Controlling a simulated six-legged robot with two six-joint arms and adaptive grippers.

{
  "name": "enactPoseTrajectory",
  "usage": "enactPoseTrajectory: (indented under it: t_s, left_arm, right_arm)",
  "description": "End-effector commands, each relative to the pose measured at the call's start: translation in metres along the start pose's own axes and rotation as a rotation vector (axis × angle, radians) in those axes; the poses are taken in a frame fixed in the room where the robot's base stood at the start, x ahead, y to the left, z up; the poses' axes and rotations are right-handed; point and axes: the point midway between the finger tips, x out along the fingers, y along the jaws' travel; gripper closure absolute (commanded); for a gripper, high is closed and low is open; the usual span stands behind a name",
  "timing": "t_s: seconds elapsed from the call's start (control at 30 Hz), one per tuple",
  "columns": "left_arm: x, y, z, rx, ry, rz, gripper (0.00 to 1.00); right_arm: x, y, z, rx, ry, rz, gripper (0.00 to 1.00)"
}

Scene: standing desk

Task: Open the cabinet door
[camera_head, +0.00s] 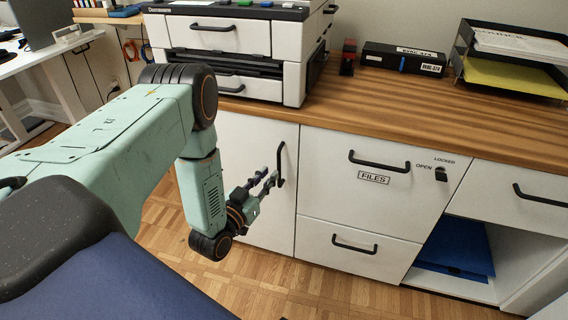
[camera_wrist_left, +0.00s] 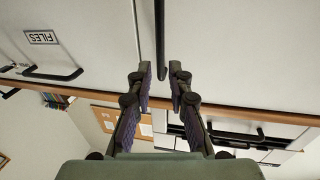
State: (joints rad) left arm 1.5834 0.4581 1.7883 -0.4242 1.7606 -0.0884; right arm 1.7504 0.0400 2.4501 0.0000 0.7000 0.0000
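The white cabinet door (camera_head: 230,150) is below the wooden counter, left of the drawers, and looks closed. Its dark vertical bar handle (camera_head: 281,165) is near the door's right edge. My left gripper (camera_head: 270,178) is in front of the door, with its fingertips close to the lower part of the handle. In the left wrist view, the two fingers (camera_wrist_left: 160,72) are open, and the handle (camera_wrist_left: 160,30) lines up between them. I cannot tell whether they touch it. My right gripper is not in view.
Right of the door are a drawer marked FILES (camera_head: 340,190) and a lower drawer (camera_head: 350,250). An open shelf holds a blue folder (camera_head: 460,248). A printer (camera_head: 235,45) and a paper tray (camera_head: 510,55) stand on the counter (camera_head: 400,105). Parquet floor in front is free.

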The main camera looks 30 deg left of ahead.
Motion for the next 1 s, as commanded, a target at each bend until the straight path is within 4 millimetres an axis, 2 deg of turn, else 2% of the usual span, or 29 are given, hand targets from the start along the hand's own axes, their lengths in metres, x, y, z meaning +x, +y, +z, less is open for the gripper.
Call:
enactPoseTrajectory:
  t_s: [0.3, 0.5, 0.83, 1.0]
  left_arm:
    - [0.050, 0.001, 0.002, 0.000, 0.001, 0.001, 0.81]
    - [0.069, 0.002, 0.002, 0.000, -0.002, 0.002, 0.81]
    - [0.073, 0.003, 0.001, -0.001, -0.003, 0.003, 0.82]
    - [0.072, 0.003, 0.001, -0.001, -0.003, 0.002, 0.96]
  right_arm:
    - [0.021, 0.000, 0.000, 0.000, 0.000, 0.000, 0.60]
    - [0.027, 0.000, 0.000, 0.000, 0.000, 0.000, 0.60]
    - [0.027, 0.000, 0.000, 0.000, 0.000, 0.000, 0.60]
    - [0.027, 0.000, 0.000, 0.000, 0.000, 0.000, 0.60]
